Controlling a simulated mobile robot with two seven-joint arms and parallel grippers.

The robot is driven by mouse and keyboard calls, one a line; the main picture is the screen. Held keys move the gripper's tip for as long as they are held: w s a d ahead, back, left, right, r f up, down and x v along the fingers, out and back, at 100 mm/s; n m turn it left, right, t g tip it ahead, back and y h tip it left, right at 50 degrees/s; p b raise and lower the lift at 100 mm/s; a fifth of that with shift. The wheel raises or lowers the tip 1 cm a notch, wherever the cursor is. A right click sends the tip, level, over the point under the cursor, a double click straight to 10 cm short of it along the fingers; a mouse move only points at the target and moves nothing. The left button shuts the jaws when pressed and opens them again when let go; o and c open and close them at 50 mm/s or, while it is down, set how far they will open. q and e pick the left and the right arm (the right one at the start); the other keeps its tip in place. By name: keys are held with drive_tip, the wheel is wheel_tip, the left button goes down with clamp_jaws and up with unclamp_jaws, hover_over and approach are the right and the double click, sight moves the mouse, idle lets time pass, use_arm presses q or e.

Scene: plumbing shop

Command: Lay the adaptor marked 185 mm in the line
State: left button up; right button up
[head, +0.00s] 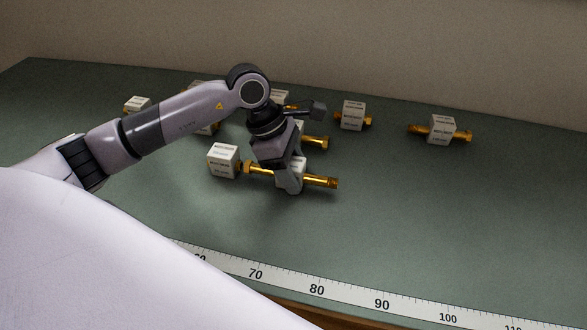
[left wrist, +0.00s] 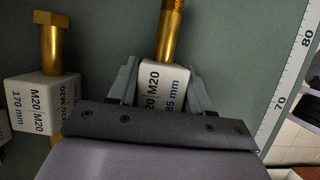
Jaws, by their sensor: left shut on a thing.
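My left gripper (head: 290,184) is shut on an adaptor, a white block with a brass threaded end (head: 322,182) pointing right. In the left wrist view the gripper (left wrist: 157,92) has a finger on each side of the white block (left wrist: 165,78). Its label reads "M20" and "85 mm"; the first digit is hidden. I cannot tell whether it touches the bench. Just left of it in the head view is another adaptor block (head: 222,160), with brass between the two blocks. In the left wrist view an adaptor marked 170 mm (left wrist: 40,105) lies to the left, apart from the gripper.
More adaptors lie behind: one at centre (head: 353,114), one at right (head: 441,129) and one at left (head: 138,104); others are partly behind my arm. A ruler (head: 345,293) runs along the front edge. The green bench (head: 480,220) is clear at front right.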

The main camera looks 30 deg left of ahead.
use_arm(q)
drive_tip(key=o, duration=1.2)
drive_tip(key=shift+f, duration=0.1)
drive_tip(key=b+v, duration=0.1)
drive_tip(key=v, duration=1.1)
